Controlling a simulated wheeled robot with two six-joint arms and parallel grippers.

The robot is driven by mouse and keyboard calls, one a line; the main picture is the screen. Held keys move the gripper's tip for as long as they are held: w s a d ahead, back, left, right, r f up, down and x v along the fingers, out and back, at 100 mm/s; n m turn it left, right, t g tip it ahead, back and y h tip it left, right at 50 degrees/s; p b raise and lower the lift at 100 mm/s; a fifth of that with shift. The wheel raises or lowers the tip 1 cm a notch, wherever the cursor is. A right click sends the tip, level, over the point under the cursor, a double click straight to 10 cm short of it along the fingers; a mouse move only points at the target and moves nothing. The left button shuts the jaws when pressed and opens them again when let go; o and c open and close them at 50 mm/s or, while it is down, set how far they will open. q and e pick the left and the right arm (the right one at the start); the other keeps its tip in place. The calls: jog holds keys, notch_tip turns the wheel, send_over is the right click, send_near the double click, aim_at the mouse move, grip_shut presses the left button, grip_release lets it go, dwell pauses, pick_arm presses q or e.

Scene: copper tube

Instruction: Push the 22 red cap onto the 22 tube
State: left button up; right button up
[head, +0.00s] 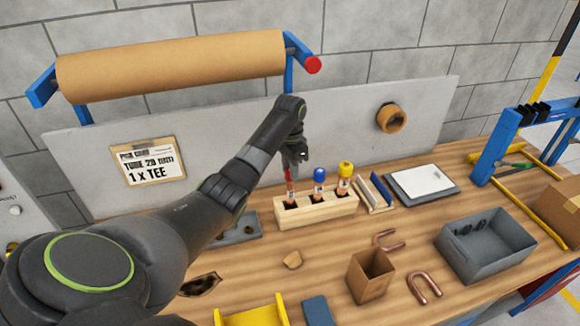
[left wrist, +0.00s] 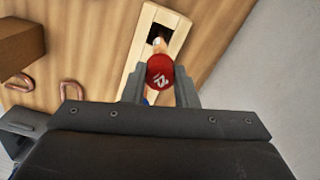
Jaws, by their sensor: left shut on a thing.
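The red cap (left wrist: 160,71), with a white 22 on its top, is between the fingertips of my left gripper (left wrist: 160,88), which is shut on it. In the head view my left gripper (head: 294,156) is above the left slot of the wooden rack (head: 320,211). A copper tube (head: 290,194) stands upright in that slot, in line below the red cap (head: 287,174). The gripper partly hides the cap there, so I cannot tell how far it sits over the tube end. My right gripper is out of view.
Tubes with a blue cap (head: 319,175) and a yellow cap (head: 345,169) stand close beside in the same rack. A wooden holder (head: 375,195), clipboard (head: 422,184), grey bin (head: 485,247), cardboard box (head: 370,275) and bent copper pieces (head: 424,288) lie around.

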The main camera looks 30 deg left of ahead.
pick_arm(q)
jog(key=shift+f, duration=1.2)
jog(key=o, duration=1)
jog(key=shift+r+b, duration=0.3)
jog(key=shift+b, duration=0.15)
notch_tip(320, 180, up, 4)
jog(key=shift+b, duration=0.85)
jog(key=shift+r, duration=1.5)
jog(key=shift+f, duration=0.15)
